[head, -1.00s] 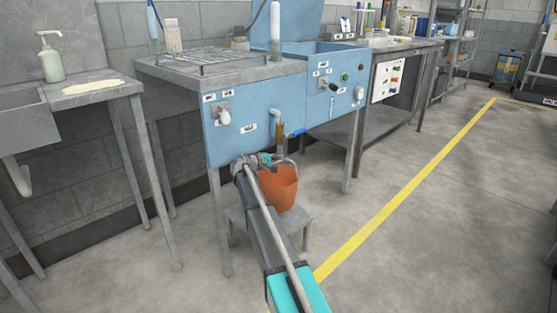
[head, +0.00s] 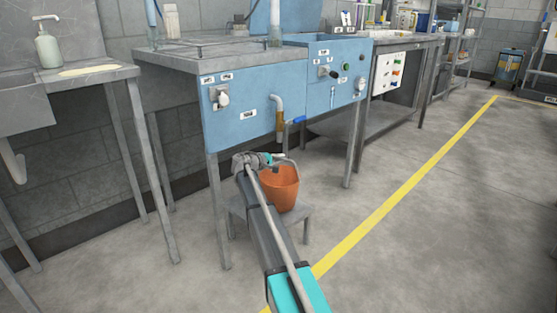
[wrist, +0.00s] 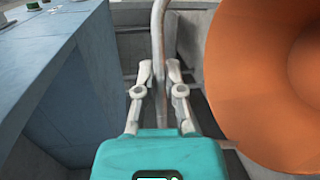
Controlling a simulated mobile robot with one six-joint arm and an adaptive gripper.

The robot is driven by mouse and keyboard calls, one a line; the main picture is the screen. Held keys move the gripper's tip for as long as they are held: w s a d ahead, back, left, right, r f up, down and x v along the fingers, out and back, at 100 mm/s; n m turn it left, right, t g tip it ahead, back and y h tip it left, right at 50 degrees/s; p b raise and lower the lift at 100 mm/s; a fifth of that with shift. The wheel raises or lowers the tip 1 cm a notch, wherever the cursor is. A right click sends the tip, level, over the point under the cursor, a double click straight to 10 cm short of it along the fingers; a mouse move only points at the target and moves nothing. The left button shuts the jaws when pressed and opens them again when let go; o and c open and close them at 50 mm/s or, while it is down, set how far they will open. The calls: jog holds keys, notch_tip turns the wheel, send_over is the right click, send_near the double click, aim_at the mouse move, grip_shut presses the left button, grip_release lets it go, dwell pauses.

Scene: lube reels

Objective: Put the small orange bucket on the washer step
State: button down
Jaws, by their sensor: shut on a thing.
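The small orange bucket (head: 280,190) is upright under the front of the blue washer (head: 240,118). It hangs over or stands on the grey washer step (head: 300,217); I cannot tell whether its bottom touches. My gripper (head: 272,160) is at the bucket's rim height, on its left side, shut on the thin metal handle. In the wrist view my gripper (wrist: 160,76) has its fingers on both sides of the grey handle rod (wrist: 158,40), and the bucket's orange wall (wrist: 255,85) fills the right side. Much of the step's left part is hidden by my arm.
The washer's legs (head: 218,210) stand left and right of the step. A sink bench (head: 100,75) is at the left. Floor right of the yellow line (head: 400,195) is clear.

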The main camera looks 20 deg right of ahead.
jog(key=shift+f, duration=0.3)
jog(key=c, duration=0.7)
grip_release()
